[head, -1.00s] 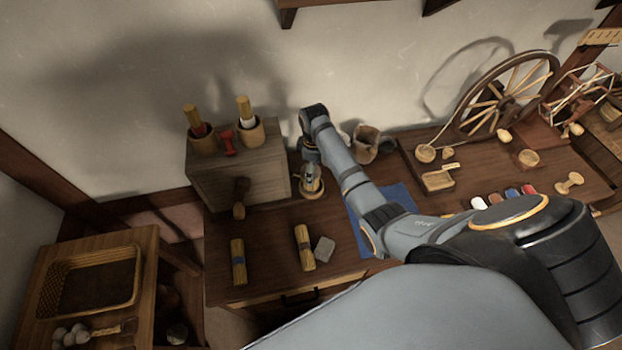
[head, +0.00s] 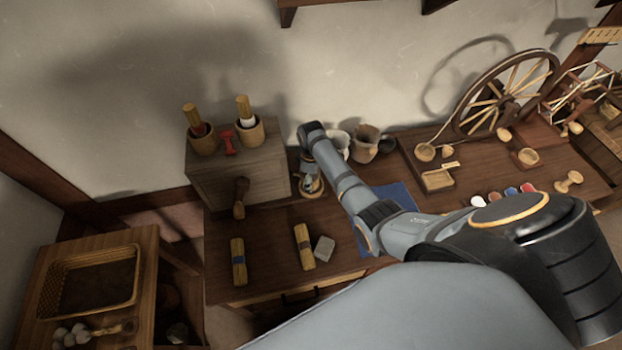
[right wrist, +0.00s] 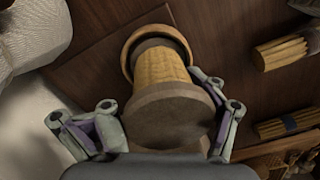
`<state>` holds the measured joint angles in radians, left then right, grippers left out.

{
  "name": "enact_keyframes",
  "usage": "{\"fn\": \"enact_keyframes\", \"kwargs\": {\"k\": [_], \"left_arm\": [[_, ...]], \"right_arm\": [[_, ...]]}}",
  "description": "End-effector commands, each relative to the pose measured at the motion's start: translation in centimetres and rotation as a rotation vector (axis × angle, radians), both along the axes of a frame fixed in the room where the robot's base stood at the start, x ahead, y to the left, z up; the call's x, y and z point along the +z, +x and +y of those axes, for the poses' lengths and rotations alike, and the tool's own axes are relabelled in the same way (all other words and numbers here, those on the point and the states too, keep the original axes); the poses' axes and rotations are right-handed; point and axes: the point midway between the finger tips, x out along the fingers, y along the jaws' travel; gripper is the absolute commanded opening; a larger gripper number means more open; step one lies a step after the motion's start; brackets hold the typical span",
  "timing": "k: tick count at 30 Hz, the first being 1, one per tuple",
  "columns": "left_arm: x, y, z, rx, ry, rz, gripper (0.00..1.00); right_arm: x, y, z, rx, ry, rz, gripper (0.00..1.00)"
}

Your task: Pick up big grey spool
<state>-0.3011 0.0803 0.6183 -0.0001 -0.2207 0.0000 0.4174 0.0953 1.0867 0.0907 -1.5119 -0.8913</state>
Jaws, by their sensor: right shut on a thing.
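The big grey spool (right wrist: 168,108) stands under my right gripper (right wrist: 155,95) in the right wrist view. It has a wide grey-brown end nearest the camera, a straw-coloured middle and a darker far end. That far end sits within a round wooden rim on the dark table. My right gripper's fingers lie on either side of it and are shut on it. In the head view the spool (head: 313,190) shows small on the table below my right wrist, partly hidden by the gripper. My left gripper is not in view.
A mug (head: 365,143) and a pale jug stand behind my arm. Two straw bundles and a grey block (head: 324,248) lie in front. A blue cloth (head: 402,196) lies to the right.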

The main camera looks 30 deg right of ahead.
Motion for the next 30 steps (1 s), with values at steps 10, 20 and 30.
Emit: {"fn": "enact_keyframes", "kwargs": {"k": [10,20,30], "left_arm": [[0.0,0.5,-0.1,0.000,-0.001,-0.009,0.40],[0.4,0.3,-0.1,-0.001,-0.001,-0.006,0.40],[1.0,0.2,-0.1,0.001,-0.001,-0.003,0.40]], "right_arm": [[0.1,0.2,-0.2,-0.001,-0.007,-0.007,0.34],[3.0,0.5,-0.3,-0.001,-0.008,-0.016,0.03],[9.6,-5.8,1.0,-0.001,-0.005,-0.007,0.01]]}}
